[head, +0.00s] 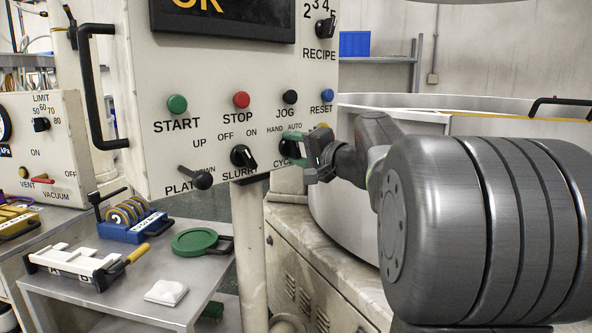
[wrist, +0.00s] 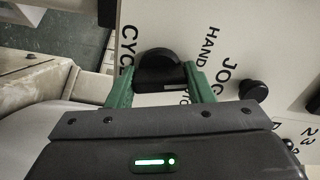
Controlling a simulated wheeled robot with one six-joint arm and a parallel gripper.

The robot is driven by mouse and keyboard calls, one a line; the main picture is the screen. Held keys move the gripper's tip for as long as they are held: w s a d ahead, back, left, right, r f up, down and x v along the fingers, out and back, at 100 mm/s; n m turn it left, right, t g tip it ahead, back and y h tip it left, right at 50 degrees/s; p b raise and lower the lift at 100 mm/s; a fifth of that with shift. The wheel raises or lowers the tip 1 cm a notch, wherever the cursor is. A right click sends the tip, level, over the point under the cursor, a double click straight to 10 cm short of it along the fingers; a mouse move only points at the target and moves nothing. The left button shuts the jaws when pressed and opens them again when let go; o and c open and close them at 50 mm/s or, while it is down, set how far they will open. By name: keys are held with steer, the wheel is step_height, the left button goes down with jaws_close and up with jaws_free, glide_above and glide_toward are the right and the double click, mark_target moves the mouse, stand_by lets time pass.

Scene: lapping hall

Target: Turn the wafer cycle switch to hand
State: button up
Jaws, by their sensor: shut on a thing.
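The cycle switch (head: 288,149) is a black rotary knob on the cream control panel (head: 215,75), below the JOG button, with HAND and AUTO printed above it. In the head view my gripper (head: 305,156) reaches it from the right and hides part of the knob and its label. In the wrist view the knob (wrist: 158,66) sits between the two green fingers of my gripper (wrist: 160,80), which is shut on it. The word HAND is printed just right of the knob there. I cannot tell for sure which position the knob points to.
The slurry switch (head: 243,156) and platen lever (head: 202,180) are left of the cycle switch. Above it are the black JOG (head: 290,97), red STOP (head: 241,100) and blue RESET (head: 327,96) buttons. A steel table (head: 130,305) with tools stands lower left.

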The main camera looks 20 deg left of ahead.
steer(key=shift+f+n+b, duration=0.2)
steer(key=shift+n+b, duration=1)
steer(key=shift+b, duration=0.3)
steer(key=shift+r, duration=0.1)
steer(key=o, duration=1)
steer(key=shift+c, duration=0.2)
steer(key=v, duration=1.3)
steer(key=shift+s+d, duration=0.2)
steer(key=shift+d, duration=0.2)
